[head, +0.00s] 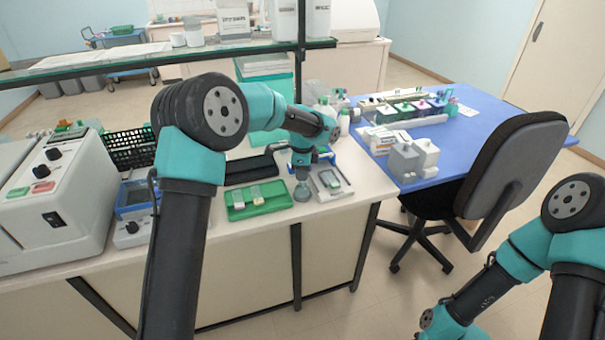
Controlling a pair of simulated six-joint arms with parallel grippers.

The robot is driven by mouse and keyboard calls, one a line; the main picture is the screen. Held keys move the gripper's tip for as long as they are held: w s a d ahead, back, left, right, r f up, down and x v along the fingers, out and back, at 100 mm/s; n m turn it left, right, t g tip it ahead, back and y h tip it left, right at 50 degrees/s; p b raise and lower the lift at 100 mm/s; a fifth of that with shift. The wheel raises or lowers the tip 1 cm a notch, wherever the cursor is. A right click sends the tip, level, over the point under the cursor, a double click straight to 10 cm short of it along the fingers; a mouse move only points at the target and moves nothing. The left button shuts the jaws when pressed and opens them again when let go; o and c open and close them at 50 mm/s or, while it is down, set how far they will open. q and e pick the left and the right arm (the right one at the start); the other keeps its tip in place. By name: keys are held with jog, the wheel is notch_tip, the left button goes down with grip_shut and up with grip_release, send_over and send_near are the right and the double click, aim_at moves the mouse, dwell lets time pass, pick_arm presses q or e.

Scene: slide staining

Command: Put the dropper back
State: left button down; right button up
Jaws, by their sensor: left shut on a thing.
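My left gripper (302,174) reaches down over the bench from the left arm. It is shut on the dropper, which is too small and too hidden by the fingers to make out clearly. A small clear glass vessel (303,193) stands on the bench directly below the fingers. I cannot tell whether the dropper's tip is inside it or above it. My right arm hangs at the lower right, away from the bench, and its gripper is out of the picture.
A green tray (258,208) with slides lies left of the vessel, and a grey device (330,184) sits close on the right. A black case (250,170) lies behind. A white machine (45,195) fills the left end. A chair (505,170) stands by the blue table (480,120).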

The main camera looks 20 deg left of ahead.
pick_arm(q)
jog(key=shift+f, duration=0.25)
jog(key=shift+f, duration=0.5)
jog(key=c, duration=1)
grip_release()
jog(key=shift+r, duration=0.15)
notch_tip(320, 180, up, 13)
